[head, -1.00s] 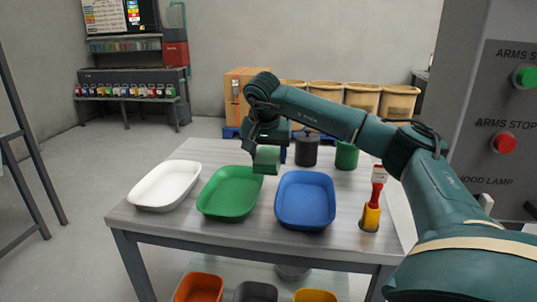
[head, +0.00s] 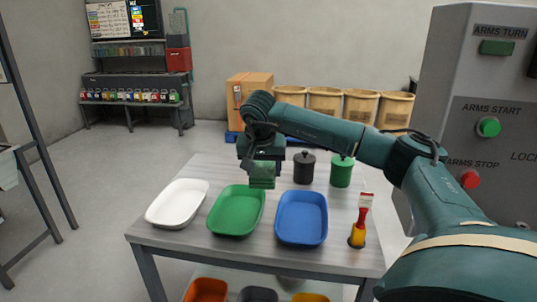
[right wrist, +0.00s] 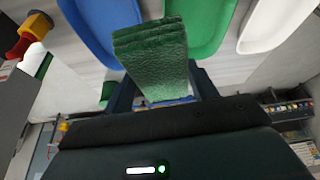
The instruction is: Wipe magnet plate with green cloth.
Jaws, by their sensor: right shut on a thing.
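My right gripper (head: 262,165) is shut on a folded green cloth (head: 262,178), held in the air above the far side of the table, behind the green and blue trays. In the right wrist view the cloth (right wrist: 155,60) stands out between the fingers (right wrist: 158,90). I cannot make out a magnet plate in either view. My left gripper is not in view.
On the table (head: 180,236) are a white tray (head: 177,204), a green tray (head: 236,211), a blue tray (head: 301,218), a black canister (head: 304,168), a green canister (head: 341,171) and a brush (head: 361,220). A control cabinet (head: 470,130) stands right.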

